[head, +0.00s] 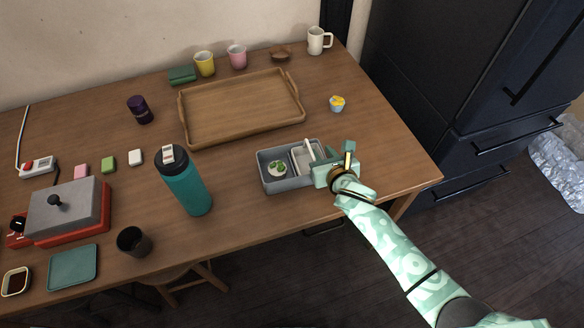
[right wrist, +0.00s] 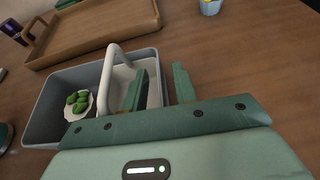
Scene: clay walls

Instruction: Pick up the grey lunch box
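The grey lunch box (head: 288,184) stands open on the wooden table, near its front edge. It also shows in the right wrist view (right wrist: 42,112). Inside are a small white dish with green pieces (head: 277,168) and a white basket with an upright handle (head: 309,149). My right gripper (head: 324,166) is at the box's right end. In the right wrist view its green fingers (right wrist: 160,86) are apart, one over the inside of the box and one outside, with the right wall between them. Contact with the wall cannot be told. My left gripper is not in view.
A wooden tray (head: 188,140) lies behind the box. A teal bottle (head: 186,188) stands to its left, and a small blue cup with yellow contents (head: 337,103) is behind right. A dark cabinet (head: 440,90) stands beyond the table's right edge. The table right of the box is clear.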

